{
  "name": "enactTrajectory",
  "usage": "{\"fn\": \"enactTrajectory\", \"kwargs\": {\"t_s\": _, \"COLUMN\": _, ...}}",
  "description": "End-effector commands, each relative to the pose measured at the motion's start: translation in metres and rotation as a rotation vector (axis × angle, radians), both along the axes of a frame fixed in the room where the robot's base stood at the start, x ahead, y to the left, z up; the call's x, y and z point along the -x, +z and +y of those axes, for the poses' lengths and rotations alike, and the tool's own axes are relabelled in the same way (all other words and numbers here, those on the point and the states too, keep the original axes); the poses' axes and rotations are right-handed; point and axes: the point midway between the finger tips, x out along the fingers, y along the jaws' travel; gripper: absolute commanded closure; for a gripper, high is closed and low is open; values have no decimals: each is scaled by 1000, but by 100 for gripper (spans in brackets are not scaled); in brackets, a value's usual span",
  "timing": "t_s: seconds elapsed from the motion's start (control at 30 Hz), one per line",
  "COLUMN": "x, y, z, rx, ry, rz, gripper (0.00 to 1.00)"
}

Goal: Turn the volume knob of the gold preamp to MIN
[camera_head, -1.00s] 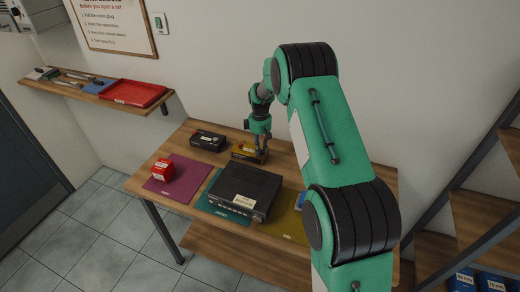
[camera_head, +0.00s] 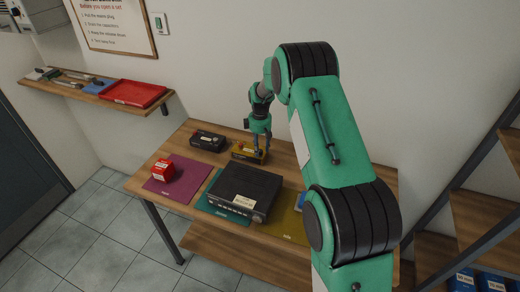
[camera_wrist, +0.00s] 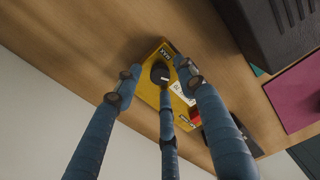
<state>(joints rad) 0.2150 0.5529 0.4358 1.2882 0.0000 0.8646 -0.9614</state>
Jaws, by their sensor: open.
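The gold preamp (camera_head: 237,153) stands at the back of the wooden bench. It also shows in the wrist view (camera_wrist: 149,92), with a dark round volume knob (camera_wrist: 158,70) on top. A pale mark shows on the knob, and lettering that looks like MAX, upside down, lies by the panel's upper edge. A MIN mark is not readable. My gripper (camera_head: 260,153) points down over the preamp. In the wrist view its three blue fingers (camera_wrist: 160,84) are spread around the knob, open and empty. Whether any fingertip touches the knob cannot be told.
A large black unit (camera_head: 246,184) lies on a teal mat in front. A small black box (camera_head: 208,140) stands left of the preamp. A red block (camera_head: 163,169) sits on a purple mat (camera_head: 185,190). An olive mat (camera_head: 286,226) lies at right, with a blue item partly hidden by my arm.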

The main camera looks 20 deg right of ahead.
Motion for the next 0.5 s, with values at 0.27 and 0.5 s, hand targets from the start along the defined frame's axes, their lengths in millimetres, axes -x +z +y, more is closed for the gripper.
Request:
{"fn": "enactTrajectory", "kwargs": {"t_s": 0.27, "x": -1, "y": 31, "z": 0, "rx": 0, "ry": 0, "rz": -3, "gripper": 60}}
{"fn": "enactTrajectory", "kwargs": {"t_s": 0.5, "x": -1, "y": 71, "z": 0, "rx": 0, "ry": 0, "rz": -1, "gripper": 60}}
